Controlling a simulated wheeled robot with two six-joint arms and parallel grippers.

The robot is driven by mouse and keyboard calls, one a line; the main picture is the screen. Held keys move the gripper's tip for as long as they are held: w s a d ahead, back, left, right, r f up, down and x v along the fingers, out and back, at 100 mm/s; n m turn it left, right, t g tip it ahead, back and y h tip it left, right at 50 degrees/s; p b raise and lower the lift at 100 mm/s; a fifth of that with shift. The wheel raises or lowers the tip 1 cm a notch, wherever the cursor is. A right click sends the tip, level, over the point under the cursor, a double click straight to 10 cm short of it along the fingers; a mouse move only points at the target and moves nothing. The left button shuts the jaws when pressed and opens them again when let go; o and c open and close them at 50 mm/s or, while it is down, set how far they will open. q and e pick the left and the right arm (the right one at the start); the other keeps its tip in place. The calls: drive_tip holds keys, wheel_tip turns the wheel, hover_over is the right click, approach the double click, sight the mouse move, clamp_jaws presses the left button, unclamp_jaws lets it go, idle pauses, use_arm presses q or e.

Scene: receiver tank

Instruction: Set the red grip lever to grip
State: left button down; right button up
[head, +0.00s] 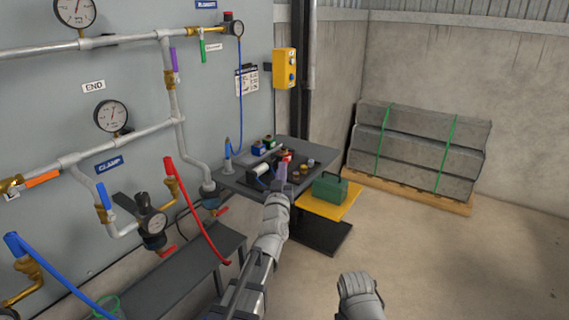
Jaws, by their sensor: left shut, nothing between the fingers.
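A small red part (287,156) shows on the dark bench (233,181), just beyond the tip of my left gripper. It may be the red grip lever, but it is too small and partly covered to tell its setting. My left gripper (281,173) is shut and empty, over the bench's front edge. I cannot tell whether it touches the red part. My right arm comes in at the bottom, right of centre, and its fingers do not show.
Red handles (168,165) sit on the wall pipes at left. A green box (328,187) stands on a yellow board (345,207) right of the bench. Blue and dark parts (258,149) crowd the bench. Grey slabs (420,145) lie at the back right. The right floor is clear.

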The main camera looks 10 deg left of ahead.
use_arm(q)
drive_tip(key=s, duration=0.1)
drive_tip(key=s+r+p, duration=0.1)
drive_tip(key=s, duration=0.1)
drive_tip(key=s+d+r, duration=0.1)
drive_tip(key=s, duration=0.1)
drive_tip(key=s+d+f+m+g+h, duration=0.2)
drive_tip(key=d+f+m+g+h, duration=0.35)
drive_tip(key=d+f, duration=0.5)
drive_tip(key=s+d+f+m+g, duration=0.1)
drive_tip(key=s+d+f+g, duration=0.2)
drive_tip(key=s+f+g, duration=0.3)
drive_tip(key=s+d+f+m+g, duration=0.1)
drive_tip(key=s+d+f+g, duration=0.25)
drive_tip(key=s+f, duration=0.55)
drive_tip(key=s+a+f+g+y, duration=0.1)
drive_tip(key=s+a+g+y, duration=0.15)
drive_tip(key=s, duration=0.25)
drive_tip(key=s+a+f+g+y, duration=0.1)
drive_tip(key=s+g, duration=0.2)
drive_tip(key=s, duration=0.3)
wheel_tip(320, 180, up, 18)
drive_tip(key=p, duration=1.8)
drive_tip(key=shift+s+a+r+p, duration=0.2)
drive_tip(key=shift+s+a+p, duration=0.1)
drive_tip(key=shift+s, duration=0.15)
